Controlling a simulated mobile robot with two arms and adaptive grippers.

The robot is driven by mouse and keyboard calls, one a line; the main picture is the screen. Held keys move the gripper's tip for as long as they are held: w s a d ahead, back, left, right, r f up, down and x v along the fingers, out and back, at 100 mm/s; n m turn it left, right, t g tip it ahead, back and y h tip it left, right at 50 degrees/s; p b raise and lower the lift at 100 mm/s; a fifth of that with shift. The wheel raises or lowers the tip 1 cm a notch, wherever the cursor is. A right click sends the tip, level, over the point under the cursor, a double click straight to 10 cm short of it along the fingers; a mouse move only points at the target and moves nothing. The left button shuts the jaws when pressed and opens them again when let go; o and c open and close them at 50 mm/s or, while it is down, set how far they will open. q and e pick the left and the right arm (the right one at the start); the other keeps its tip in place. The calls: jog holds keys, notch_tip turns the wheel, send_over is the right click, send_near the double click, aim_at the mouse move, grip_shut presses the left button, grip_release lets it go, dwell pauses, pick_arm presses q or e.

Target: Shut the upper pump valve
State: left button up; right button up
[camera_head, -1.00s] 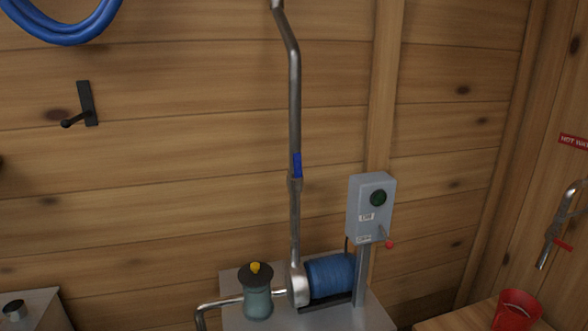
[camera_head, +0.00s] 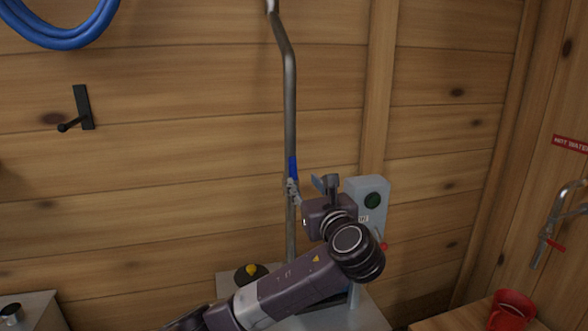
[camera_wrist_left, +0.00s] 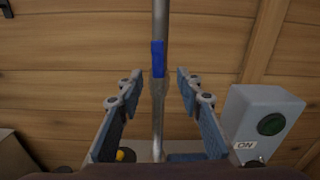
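The upper pump valve has a blue handle (camera_head: 292,167) that stands upright, in line with the vertical steel pipe (camera_head: 291,100). In the left wrist view the handle (camera_wrist_left: 158,59) is near the middle, just beyond the fingertips. My left gripper (camera_wrist_left: 159,77) is open, one finger on each side of the pipe, with gaps on both sides. In the head view my left gripper (camera_head: 308,186) is at the pipe, just below and right of the handle. My left arm hides the pump and the lower pipe. My right gripper is not in view.
A grey switch box (camera_head: 372,190) with a green button stands close right of my left gripper. A black lid with a yellow knob (camera_head: 251,269) is below left. A red container (camera_head: 512,308) and a tap (camera_head: 556,225) are at right.

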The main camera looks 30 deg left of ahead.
aim_at(293, 167)
pick_arm(q)
jog(key=p+x, duration=0.1)
jog(key=x, duration=0.2)
jog(key=r+x, duration=0.1)
jog(key=x, duration=0.2)
jog(key=shift+a+r+p, duration=0.1)
jog(key=shift+a+p, duration=0.25)
jog(key=shift+w+a, duration=0.45)
jog(key=shift+a, duration=0.05)
grip_shut()
